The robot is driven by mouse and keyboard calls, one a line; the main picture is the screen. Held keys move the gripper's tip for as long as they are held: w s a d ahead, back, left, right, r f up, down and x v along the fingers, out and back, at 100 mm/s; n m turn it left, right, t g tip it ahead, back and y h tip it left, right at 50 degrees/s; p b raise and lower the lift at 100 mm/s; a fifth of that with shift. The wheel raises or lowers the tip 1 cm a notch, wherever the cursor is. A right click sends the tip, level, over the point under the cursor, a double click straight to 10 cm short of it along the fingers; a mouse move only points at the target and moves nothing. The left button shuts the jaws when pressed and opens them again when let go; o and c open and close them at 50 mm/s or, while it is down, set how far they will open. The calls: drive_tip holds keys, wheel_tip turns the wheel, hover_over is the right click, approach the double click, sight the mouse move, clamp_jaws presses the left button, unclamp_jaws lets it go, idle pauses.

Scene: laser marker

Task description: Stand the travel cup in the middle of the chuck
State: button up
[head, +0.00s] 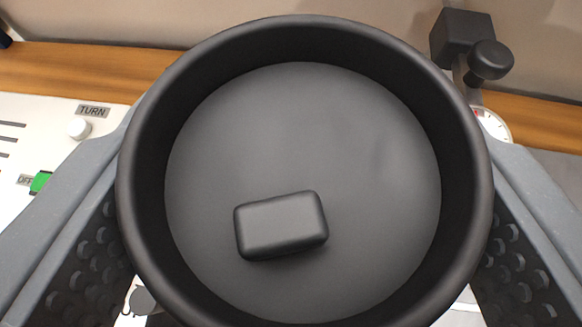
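The travel cup (350,130) fills the middle of the head view, seen from above. It shows a dark round lid with a thick raised rim and a small rounded block on it. My gripper (306,150) has one grey finger with a dark studded pad on each side of the cup. Both fingers lie against its sides, so it is shut on the cup. The cup's lower part and base are out of sight. The chuck is not visible; the cup covers the middle of the view.
A white panel (30,115) at the left has a "TURN" label, a white knob (79,128) and a green switch (40,181). A black block with a round knob (490,60) stands at upper right above a dial (494,124). A wooden surface (90,70) runs behind.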

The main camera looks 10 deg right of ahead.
drive_tip(key=shift+f, duration=0.2)
drive_tip(key=o, duration=0.7)
drive_tip(key=shift+r, duration=0.1)
drive_tip(key=shift+b+v, duration=0.3)
drive_tip(key=shift+v, duration=5.7)
wheel_tip(320, 180, up, 17)
drive_tip(key=s+a+n+t+y, duration=0.1)
drive_tip(key=s+a+y, duration=0.1)
drive_tip(key=a, duration=0.1)
drive_tip(key=shift+n+t, duration=0.5)
drive_tip(key=shift+t, duration=0.4)
drive_tip(key=s+d+r, duration=0.1)
drive_tip(key=s+r, duration=0.3)
drive_tip(key=r, duration=0.3)
drive_tip(key=s+d+r, duration=0.1)
drive_tip(key=s+r, duration=0.3)
drive_tip(key=r, duration=0.3)
drive_tip(key=s+d+r, duration=0.1)
drive_tip(key=s+r, duration=0.3)
drive_tip(key=r, duration=0.4)
drive_tip(key=shift+s+d, duration=0.2)
drive_tip(key=shift+d, duration=0.1)
